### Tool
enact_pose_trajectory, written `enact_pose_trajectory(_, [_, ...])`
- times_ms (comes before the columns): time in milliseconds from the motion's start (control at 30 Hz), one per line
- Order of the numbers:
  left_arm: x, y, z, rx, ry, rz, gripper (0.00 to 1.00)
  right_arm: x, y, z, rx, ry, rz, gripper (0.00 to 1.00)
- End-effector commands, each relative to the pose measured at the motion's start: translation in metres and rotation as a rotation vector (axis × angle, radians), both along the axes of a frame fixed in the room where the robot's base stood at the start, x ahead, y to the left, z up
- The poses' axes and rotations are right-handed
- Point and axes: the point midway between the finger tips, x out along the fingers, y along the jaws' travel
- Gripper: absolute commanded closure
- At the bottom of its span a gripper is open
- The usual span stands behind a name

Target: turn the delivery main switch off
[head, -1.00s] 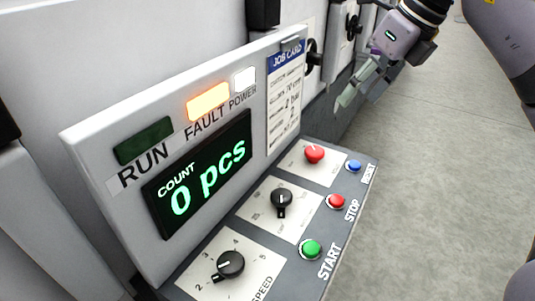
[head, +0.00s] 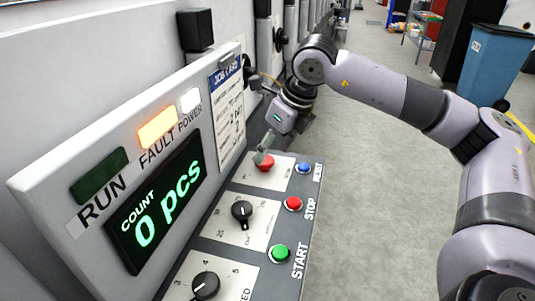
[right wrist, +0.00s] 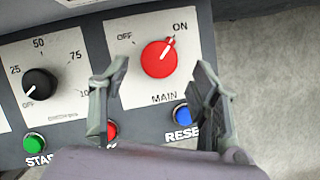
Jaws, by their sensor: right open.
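The main switch is a red rotary knob (right wrist: 159,58) on a white plate marked OFF, ON and MAIN in the right wrist view. Its white pointer aims up and right toward ON. In the head view, the red knob (head: 264,163) is at the panel's far end, partly covered by my fingers. My right gripper (head: 267,146) is above it, pointing down. In the right wrist view, its open fingers (right wrist: 161,66) stand on either side of the knob with gaps, holding nothing. I cannot tell how far above the knob the tips are. My left gripper is not in view.
Near the switch are a blue RESET button (head: 304,168), a red STOP button (head: 293,204), a green START button (head: 280,253) and a black dial (head: 242,211). The display box (head: 155,205) rises at left; its orange FAULT lamp (head: 158,130) is lit. Open floor lies right.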

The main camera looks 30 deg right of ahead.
Motion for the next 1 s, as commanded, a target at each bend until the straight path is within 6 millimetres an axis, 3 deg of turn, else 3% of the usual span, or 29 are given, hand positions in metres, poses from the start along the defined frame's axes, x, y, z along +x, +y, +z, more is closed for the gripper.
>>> enact_pose_trajectory(233, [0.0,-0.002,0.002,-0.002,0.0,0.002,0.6,0.01,0.004,-0.025,0.001,0.0,0.001,0.44])
enact_pose_trajectory(567, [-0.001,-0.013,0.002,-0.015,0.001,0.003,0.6,0.011,0.004,-0.029,0.001,-0.001,0.001,0.44])
enact_pose_trajectory(1000, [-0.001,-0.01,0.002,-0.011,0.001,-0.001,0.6,0.011,0.004,-0.028,0.001,-0.001,0.001,0.72])
